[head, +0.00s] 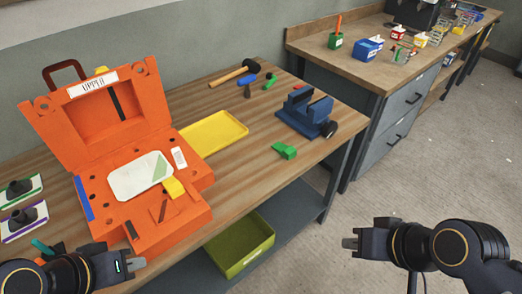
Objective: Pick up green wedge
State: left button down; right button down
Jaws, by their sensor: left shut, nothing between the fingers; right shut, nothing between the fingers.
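A small green wedge (285,151) lies on the wooden workbench (255,178), near its right front edge, just below the blue vise. My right gripper (350,243) is shut and empty, out past the bench's front edge, to the lower right of the wedge and well apart from it. My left gripper (136,264) is shut and empty at the lower left, in front of the orange mould case and far from the wedge. Nothing covers the wedge.
The open orange case (195,218) fills the bench's left part. A yellow tray (244,123) lies behind it, a blue vise (309,116) stands near the wedge, and a mallet (237,73) lies at the back. A green bin (268,237) sits on the lower shelf.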

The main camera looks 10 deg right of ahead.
aim_at(288, 152)
jog(key=i+l+u, duration=0.35)
jog(key=l+u, duration=0.2)
jog(key=l, duration=0.2)
jog(key=i+l+u, duration=0.1)
jog(key=l+u, duration=0.15)
jog(key=l, duration=0.2)
jog(key=i+l+u, duration=0.1)
jog(key=l+u, duration=0.15)
jog(key=l, duration=0.2)
